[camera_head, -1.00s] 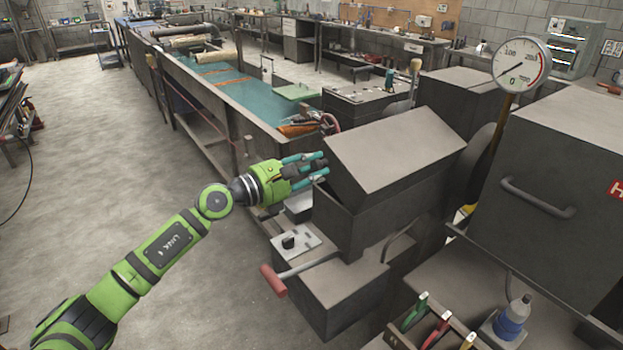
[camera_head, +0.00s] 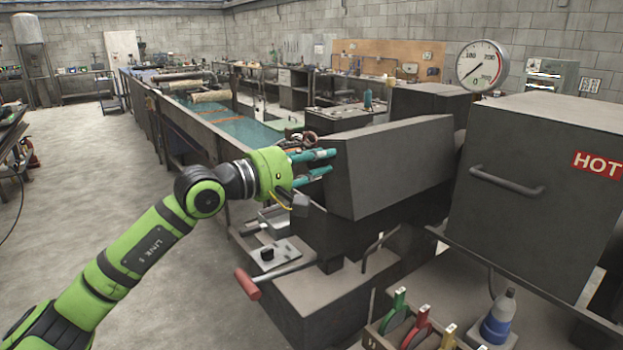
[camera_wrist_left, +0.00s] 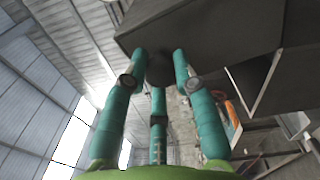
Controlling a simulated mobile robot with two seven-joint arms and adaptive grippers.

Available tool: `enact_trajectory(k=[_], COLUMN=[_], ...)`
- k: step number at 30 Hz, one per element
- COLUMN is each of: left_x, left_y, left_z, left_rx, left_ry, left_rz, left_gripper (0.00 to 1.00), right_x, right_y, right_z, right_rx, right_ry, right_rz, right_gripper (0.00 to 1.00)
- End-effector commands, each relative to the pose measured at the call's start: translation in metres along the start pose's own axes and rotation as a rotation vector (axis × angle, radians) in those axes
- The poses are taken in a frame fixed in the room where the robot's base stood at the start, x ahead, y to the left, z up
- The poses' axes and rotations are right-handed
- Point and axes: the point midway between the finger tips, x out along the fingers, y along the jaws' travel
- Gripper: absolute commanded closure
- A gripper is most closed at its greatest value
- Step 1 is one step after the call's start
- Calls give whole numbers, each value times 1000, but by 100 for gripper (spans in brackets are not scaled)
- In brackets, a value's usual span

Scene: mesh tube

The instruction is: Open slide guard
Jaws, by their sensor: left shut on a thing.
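The slide guard looks to be the dark grey box-shaped cover (camera_head: 395,165) on the machine in the middle of the head view. My left gripper (camera_head: 332,162) is at the cover's left end. The fingers hide part of the knob. My right gripper is not in view.
A lever with a red handle (camera_head: 247,283) sticks out low at the machine's front left. A grey box marked HOT (camera_head: 530,190), a dial gauge (camera_head: 482,67), a blue-and-grey bottle (camera_head: 498,318) and a tool holder (camera_head: 385,335) stand right.

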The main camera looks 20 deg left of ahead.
Motion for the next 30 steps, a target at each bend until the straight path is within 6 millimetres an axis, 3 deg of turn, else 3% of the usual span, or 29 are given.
enact_trajectory(k=[1,3,12,30], left_x=[-1,-1,0,0], left_y=[-2,-4,-14,-17], left_z=[6,11,28,35], left_rx=[45,101,276,355], left_ry=[-8,-8,-7,-4], left_rz=[16,17,16,14], left_gripper=[100,100,100,100], right_x=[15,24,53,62], right_y=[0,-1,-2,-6], right_z=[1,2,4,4], right_rx=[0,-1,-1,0], right_ry=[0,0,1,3], right_rz=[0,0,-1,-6], right_gripper=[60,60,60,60])
